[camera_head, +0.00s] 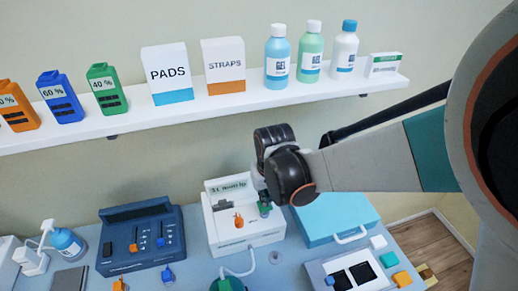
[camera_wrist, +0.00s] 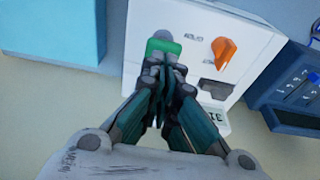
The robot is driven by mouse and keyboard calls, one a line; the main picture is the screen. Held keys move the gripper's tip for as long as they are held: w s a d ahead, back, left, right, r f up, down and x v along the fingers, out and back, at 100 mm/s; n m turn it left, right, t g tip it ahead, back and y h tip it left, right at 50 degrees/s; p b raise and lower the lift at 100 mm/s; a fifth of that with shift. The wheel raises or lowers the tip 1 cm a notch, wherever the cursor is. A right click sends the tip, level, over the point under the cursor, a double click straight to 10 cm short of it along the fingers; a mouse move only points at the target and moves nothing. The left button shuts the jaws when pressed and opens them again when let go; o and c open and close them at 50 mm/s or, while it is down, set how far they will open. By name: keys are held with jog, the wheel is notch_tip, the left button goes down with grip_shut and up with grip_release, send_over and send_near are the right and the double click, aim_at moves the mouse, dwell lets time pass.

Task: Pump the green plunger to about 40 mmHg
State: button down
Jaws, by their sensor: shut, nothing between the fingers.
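The white pump unit (camera_head: 258,232) stands on the table and also shows in the wrist view (camera_wrist: 189,13). Its green plunger (camera_wrist: 163,46) is on the top face beside an orange knob (camera_wrist: 222,50); in the head view the orange knob (camera_head: 239,220) is left of the plunger (camera_head: 264,209). My gripper (camera_wrist: 167,62) is shut and empty, its fingertips at the plunger's near edge, overlapping it in the picture. I cannot tell whether they touch it. The unit's display (camera_head: 230,187) is too small and blurred to read with certainty.
A blue control box (camera_head: 140,262) stands left of the pump unit and a light-blue case (camera_head: 335,218) right of it. A tray with dark pads (camera_head: 318,278) lies at the front right. Above, a shelf (camera_head: 205,107) carries bottles and boxes. My arm reaches in from the right.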

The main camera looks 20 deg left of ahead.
jog(key=shift+f+b, duration=1.7)
jog(key=shift+f, duration=0.4)
jog(key=shift+r, duration=0.1)
jog(key=shift+r+p, duration=1.25)
jog(key=shift+r, duration=0.75)
jog(key=shift+r+p, duration=1.55)
jog(key=shift+r, duration=0.95)
jog(key=shift+d, duration=0.1)
